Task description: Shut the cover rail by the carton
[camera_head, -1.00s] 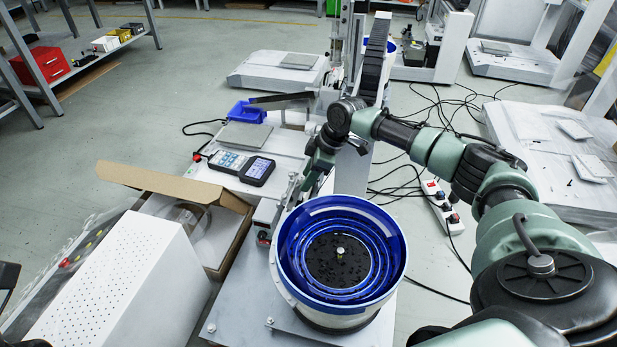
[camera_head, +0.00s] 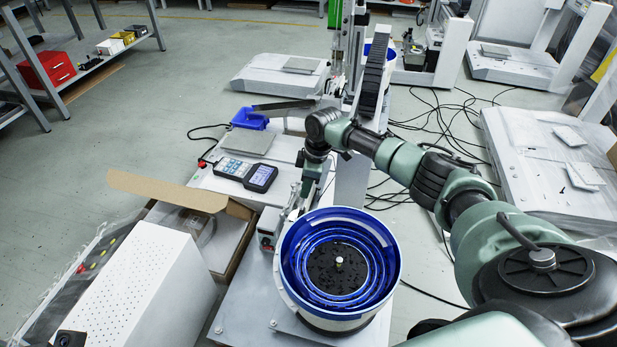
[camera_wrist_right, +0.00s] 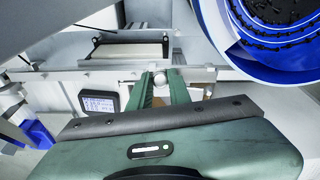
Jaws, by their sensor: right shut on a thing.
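The open brown carton (camera_head: 165,190) stands left of the blue feeder bowl (camera_head: 388,235). My right gripper (camera_head: 298,200) reaches down between the carton and the bowl, small and partly hidden by its own wrist in the head view. In the right wrist view its two green fingers (camera_wrist_right: 161,88) are shut on a round silver knob (camera_wrist_right: 160,78). The knob is at a pale rail (camera_wrist_right: 105,76) that runs across the picture. I cannot tell how far the cover rail stands open. My left gripper is not clearly in view.
A handheld controller with a lit screen (camera_head: 260,178) lies beyond the carton. A white perforated box (camera_head: 130,290) stands in front of it. The feeder bowl is close beside my right gripper. Cables lie on the floor at right.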

